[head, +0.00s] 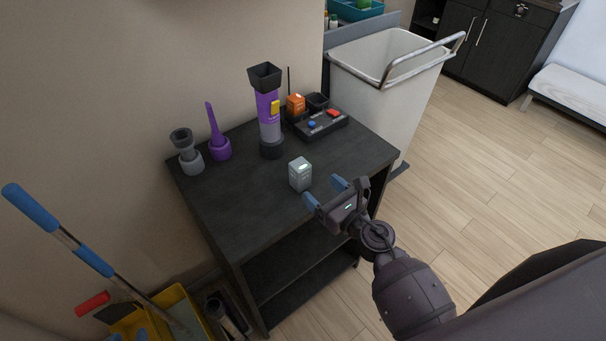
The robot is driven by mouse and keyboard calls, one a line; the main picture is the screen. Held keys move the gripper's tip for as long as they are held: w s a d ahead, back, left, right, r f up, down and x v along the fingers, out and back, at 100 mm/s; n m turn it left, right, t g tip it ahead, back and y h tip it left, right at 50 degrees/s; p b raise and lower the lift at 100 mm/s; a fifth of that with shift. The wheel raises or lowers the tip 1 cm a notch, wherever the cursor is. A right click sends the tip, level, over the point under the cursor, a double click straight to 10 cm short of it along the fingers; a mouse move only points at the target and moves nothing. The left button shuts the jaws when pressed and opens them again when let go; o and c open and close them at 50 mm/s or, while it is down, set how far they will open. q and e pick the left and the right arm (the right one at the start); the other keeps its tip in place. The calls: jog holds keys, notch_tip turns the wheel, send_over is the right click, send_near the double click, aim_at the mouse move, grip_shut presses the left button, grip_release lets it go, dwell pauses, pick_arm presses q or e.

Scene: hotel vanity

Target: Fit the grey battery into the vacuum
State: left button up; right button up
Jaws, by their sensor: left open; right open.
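The grey battery (300,175) stands upright on the dark top of a small shelf unit, near its front edge. The vacuum (269,110) stands upright further back, purple and grey with a black flared top, a yellow part on its side and a dark base. Whether its battery slot is empty is not clear. My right gripper (325,192) reaches in from the lower right, open and empty, with its blue fingertips just in front of the battery. The battery appears outside the jaws. My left gripper is not in view.
A purple nozzle (218,140) and grey nozzle (188,156) stand at the back left. A white cart (400,95) is behind; a yellow bucket (176,307) stands lower left.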

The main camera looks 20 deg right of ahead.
aim_at(306, 170)
jog(key=x, duration=0.4)
jog(key=shift+w, duration=0.1)
jog(key=shift+d+r+p+x, duration=0.1)
jog(key=shift+p+x, duration=0.15)
jog(key=shift+x, duration=1.15)
jog(key=shift+d+r+p+x, duration=0.15)
jog(key=shift+p+x, duration=0.1)
jog(key=shift+x, duration=1.1)
jog(key=shift+w, duration=0.1)
jog(key=c, duration=1.2)
jog(key=shift+c, duration=0.2)
